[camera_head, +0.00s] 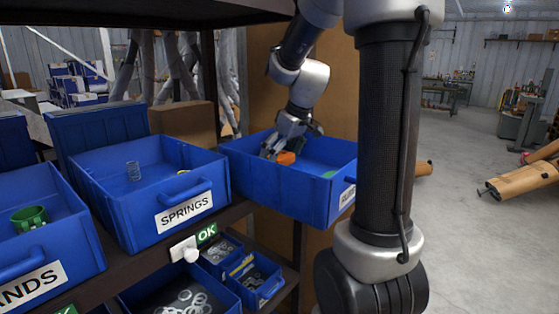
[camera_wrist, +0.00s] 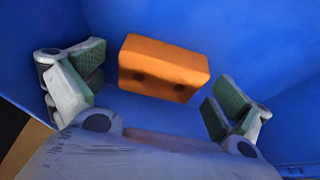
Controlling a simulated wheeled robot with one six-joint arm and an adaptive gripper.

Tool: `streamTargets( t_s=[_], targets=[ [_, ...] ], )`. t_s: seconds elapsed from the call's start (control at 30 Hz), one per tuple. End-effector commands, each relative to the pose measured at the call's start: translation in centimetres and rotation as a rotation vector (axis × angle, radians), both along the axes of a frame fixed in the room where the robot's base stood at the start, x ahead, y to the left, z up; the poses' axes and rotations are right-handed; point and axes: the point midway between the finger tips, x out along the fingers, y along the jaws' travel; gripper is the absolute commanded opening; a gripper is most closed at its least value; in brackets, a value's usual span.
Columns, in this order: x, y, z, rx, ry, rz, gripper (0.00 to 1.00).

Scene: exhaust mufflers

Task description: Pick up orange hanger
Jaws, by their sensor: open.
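The orange hanger (camera_wrist: 163,68) is a block with two dark holes on its near face. It lies in a blue bin, and it shows small in the head view (camera_head: 286,158). My gripper (camera_wrist: 157,92) is open, with one green-padded finger on each side of the hanger and a visible gap on both sides. In the head view my gripper (camera_head: 275,150) reaches down into the blue bin (camera_head: 275,187) at the right end of the shelf. The hanger's underside is hidden.
The bin walls rise around my gripper. A green item (camera_head: 329,174) lies at the bin's right. The SPRINGS bin (camera_head: 140,205) stands to the left with a spring (camera_head: 133,170) in it. Small blue bins (camera_head: 257,277) sit on the lower shelf. A cardboard sheet stands behind.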

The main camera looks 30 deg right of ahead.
Motion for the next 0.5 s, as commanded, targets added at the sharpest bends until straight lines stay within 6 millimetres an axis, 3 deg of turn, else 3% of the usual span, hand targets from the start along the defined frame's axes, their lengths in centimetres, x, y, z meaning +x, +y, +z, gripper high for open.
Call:
streamTargets(
  t_s=[0.13, 0.4, 0.5],
  targets=[
    [-0.01, -0.01, 0.03, 0.000, 0.000, 0.000, 1.00],
    [-0.01, -0.02, 0.05, 0.000, 0.000, -0.001, 0.51],
    [-0.01, -0.01, 0.06, 0.000, 0.000, -0.001, 0.50]
  ],
)
